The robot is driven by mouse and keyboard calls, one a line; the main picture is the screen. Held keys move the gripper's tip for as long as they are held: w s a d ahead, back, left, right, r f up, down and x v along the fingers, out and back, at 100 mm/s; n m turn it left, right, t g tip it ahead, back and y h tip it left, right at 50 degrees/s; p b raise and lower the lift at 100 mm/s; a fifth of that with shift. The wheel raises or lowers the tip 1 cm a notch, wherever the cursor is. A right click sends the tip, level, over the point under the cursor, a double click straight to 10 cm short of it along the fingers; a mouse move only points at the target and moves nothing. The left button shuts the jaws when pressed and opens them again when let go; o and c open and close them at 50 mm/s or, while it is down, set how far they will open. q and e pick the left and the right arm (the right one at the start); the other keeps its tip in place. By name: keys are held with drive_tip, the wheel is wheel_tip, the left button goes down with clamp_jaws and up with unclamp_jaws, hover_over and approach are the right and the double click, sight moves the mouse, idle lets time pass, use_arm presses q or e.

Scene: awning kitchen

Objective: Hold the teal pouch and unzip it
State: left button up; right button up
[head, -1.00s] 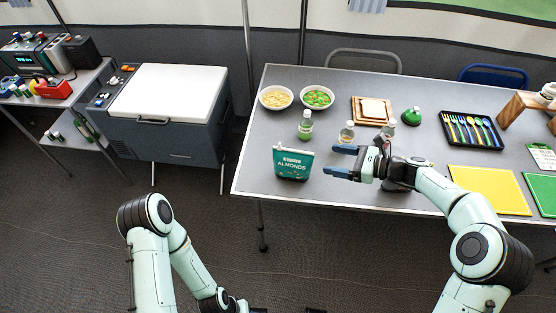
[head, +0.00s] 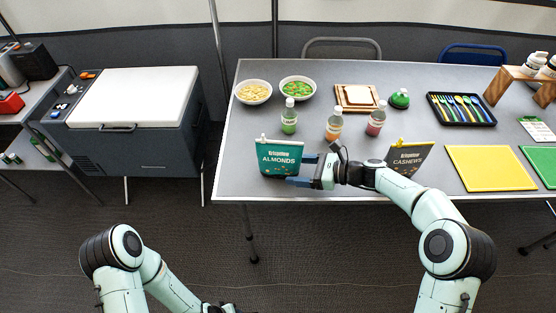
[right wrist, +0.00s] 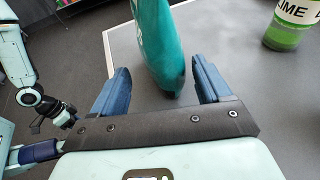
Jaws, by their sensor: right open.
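My right gripper (head: 297,170) is open at the pouch's right side. In the right wrist view the teal pouch (right wrist: 160,45) reaches in between the two blue fingers (right wrist: 163,88), with a gap on each side. My left arm is low at the left; dark parts near its end show in the right wrist view (right wrist: 55,108), but its fingers cannot be made out.
A green bottle (head: 289,117) stands just behind the pouch, with an orange bottle (head: 333,124) and a pink bottle (head: 376,120) to its right. A dark CASHEWS pouch (head: 408,157) stands behind my right forearm. Two bowls are farther back. The table (head: 232,160) is clear left of the pouch.

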sight(283, 169)
use_arm(q)
drive_tip(key=shift+w+a+f, duration=0.35)
drive_tip(key=shift+w+f, duration=0.15)
drive_tip(key=shift+w, duration=0.2)
use_arm(e)
drive_tip(key=shift+x, duration=2.6)
